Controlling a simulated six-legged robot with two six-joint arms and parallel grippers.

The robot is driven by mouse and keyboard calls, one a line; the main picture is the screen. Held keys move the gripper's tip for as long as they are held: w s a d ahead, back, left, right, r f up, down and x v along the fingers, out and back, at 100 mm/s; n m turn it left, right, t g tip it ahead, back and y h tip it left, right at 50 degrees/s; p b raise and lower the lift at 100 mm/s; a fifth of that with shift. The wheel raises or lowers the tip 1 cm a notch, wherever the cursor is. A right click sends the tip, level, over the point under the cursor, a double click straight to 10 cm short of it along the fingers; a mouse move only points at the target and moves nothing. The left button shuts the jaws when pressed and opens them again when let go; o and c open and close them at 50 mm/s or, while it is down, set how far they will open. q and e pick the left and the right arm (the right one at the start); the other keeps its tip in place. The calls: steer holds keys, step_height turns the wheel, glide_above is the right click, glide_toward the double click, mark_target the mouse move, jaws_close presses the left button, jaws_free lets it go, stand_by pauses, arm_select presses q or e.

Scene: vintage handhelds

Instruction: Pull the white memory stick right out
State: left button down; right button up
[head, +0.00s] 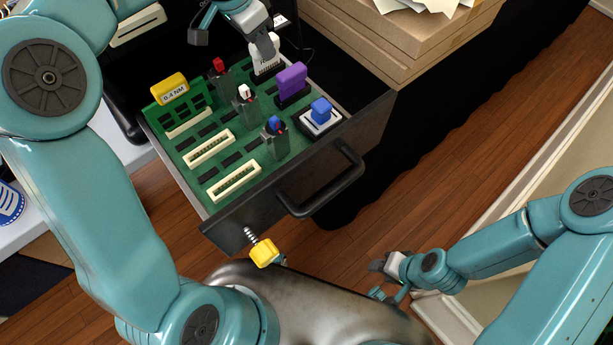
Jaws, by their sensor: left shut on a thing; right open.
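The white memory stick (263,47) stands upright at the back of the green board, at its socket (266,68). How deep it sits cannot be told. My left gripper (262,34) comes down from the top edge and is shut on the stick's upper part, which it partly hides. A purple stick (291,80) stands in its own socket just in front and to the right. My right gripper (385,278) is open and empty, low over the floor, well away from the board.
The green board (188,143) lies in an open black drawer with a handle (335,190). It carries a yellow card (170,88), red, white and blue switches, a blue button (321,111) and empty slots. A yellow spring knob (263,252) juts from the front. Boxes (400,40) stand behind right.

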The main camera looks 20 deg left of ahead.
arm_select(q)
steer(key=shift+r, duration=0.1)
steer(key=shift+r+p, duration=2.4)
